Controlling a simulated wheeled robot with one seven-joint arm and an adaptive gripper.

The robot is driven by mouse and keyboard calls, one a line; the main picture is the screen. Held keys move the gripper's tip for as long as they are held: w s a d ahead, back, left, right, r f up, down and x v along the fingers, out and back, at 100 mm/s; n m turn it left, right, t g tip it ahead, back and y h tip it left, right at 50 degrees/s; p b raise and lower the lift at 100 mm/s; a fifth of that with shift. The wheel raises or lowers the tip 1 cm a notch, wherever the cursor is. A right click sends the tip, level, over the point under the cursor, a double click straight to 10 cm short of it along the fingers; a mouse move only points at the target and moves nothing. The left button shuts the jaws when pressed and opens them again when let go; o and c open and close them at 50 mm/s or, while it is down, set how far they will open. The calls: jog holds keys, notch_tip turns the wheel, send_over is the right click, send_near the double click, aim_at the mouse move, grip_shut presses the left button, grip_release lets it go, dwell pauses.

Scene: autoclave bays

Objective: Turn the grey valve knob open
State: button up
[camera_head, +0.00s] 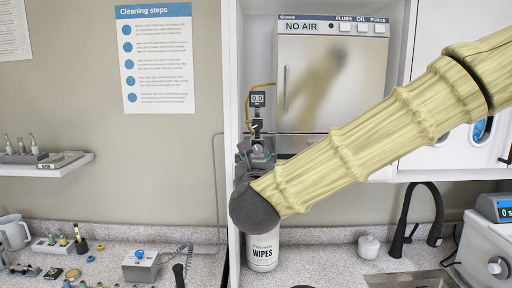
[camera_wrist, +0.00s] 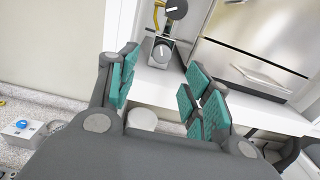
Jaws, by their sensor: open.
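A small valve assembly is mounted beside the steel-doored unit. In the wrist view it has a round grey knob with a white pointer mark (camera_wrist: 163,52) and a darker round knob above it (camera_wrist: 176,9). In the head view one marked knob (camera_head: 257,125) shows below a small gauge reading 0.0 (camera_head: 258,99). My gripper (camera_wrist: 161,72) is open and empty, with teal pads. The lower knob appears between its fingertips; I see no contact, and the depth gap is unclear. In the head view my gripper (camera_head: 257,154) is just below the marked knob, partly hidden by my wrist.
The steel-doored unit (camera_head: 330,85), labelled NO AIR, stands right of the valve. A yellow hose (camera_head: 249,105) runs by the gauge. A white side panel (camera_head: 231,60) is close on the left. A wipes canister (camera_head: 262,252) stands below on the counter.

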aim_at(257, 149)
jog(key=w+p, duration=0.1)
jog(key=w, duration=0.1)
jog(key=w+p, duration=0.2)
jog(key=w, duration=0.1)
jog(key=w+p, duration=0.1)
jog(key=w, duration=0.2)
jog(key=shift+d+r, duration=0.15)
jog(key=shift+d, duration=0.1)
jog(key=shift+w+f+p, duration=0.2)
jog(key=shift+w+p, duration=0.2)
jog(key=shift+w, duration=0.2)
jog(key=c, duration=1)
